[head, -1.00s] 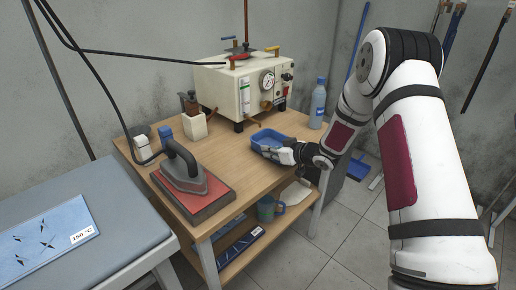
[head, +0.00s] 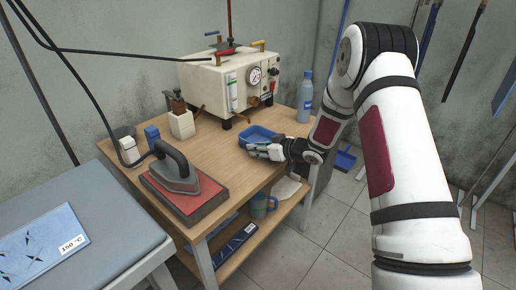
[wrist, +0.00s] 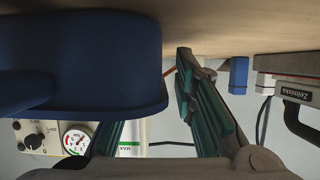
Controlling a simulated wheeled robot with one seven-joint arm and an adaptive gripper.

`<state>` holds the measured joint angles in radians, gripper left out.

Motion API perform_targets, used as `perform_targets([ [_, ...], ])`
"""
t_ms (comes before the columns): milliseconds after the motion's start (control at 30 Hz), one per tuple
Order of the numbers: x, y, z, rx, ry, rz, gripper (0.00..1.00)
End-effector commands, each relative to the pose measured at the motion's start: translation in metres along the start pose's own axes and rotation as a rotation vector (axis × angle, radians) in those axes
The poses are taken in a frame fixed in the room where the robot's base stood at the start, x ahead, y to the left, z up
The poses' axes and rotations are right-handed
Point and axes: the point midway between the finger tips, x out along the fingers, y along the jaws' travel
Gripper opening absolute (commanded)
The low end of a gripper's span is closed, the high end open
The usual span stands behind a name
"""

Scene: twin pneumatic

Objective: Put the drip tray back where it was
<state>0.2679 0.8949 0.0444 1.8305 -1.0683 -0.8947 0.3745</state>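The blue drip tray (head: 258,131) stands on the wooden table in front of the cream pneumatic unit (head: 230,88). My gripper (head: 258,150) is low over the tabletop at the tray's near side. In the wrist view, which looks upside down, the tray (wrist: 80,60) fills the upper left and covers part of one finger. My gripper (wrist: 150,100) has its fingers well apart there, the other finger lying just beside the tray's end. I cannot tell whether either finger touches the tray.
A water bottle (head: 305,98) stands right of the unit. A beige holder (head: 182,122), a blue block (head: 152,135) and an iron (head: 175,170) on a red pad stand at left. A mug (head: 262,205) is on the lower shelf. The tabletop between iron and tray is clear.

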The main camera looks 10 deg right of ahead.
Motion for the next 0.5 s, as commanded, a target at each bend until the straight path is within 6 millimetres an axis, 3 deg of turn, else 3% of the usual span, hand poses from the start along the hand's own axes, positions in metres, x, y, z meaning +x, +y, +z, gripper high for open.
perform_targets([
  [167, -0.010, 0.001, -0.003, 0.001, -0.001, 0.002, 0.25],
  [500, -0.077, 0.001, -0.004, 0.002, 0.000, 0.003, 0.25],
])
